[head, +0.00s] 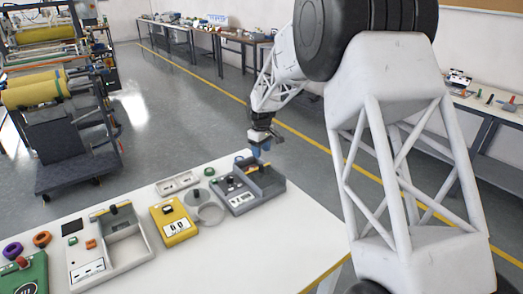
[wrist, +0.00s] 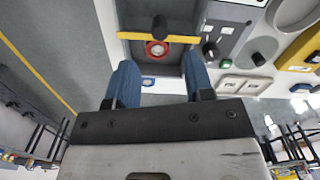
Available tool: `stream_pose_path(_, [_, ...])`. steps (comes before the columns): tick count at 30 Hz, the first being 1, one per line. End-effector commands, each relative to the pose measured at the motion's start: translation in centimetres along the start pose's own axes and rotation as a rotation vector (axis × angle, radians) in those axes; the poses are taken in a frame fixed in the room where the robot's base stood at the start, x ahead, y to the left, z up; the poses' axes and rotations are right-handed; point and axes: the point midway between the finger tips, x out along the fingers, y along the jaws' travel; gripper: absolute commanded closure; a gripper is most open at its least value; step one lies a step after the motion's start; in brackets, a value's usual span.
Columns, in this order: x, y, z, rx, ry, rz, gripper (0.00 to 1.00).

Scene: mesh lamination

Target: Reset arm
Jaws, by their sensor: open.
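My gripper (head: 261,148) hangs at the end of my white arm, fingers down, above the back edge of the grey device (head: 241,203) at the right end of the white table. In the wrist view my gripper (wrist: 158,66) shows two blue fingers spread apart, with nothing between them. Past the fingertips lies the device's dark open compartment, with a red ring with a pale centre (wrist: 157,49) and a dark cylinder-shaped part (wrist: 160,28) in view. The height of the fingertips over the device is hard to tell.
The white table (head: 225,255) also bears a yellow device (head: 173,221), a round grey dish (head: 205,208), a pale tray (head: 124,248) and a green device (head: 27,274) at left. A rack with yellow rolls (head: 35,91) stands back left. The table's front middle is clear.

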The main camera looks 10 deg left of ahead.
Motion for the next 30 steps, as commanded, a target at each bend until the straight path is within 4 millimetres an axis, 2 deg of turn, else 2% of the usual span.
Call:
stream_pose_path(5, [-0.4,0.0,0.4,0.006,0.002,0.002,0.52])
stream_pose_path(11, [-2.2,-0.2,2.4,0.041,0.008,0.007,0.52])
stream_pose_path(17, [-5.4,-0.8,6.5,0.109,0.020,0.017,0.52])
stream_pose_path(30, [-12.2,-3.6,17.0,0.288,0.051,0.040,0.52])
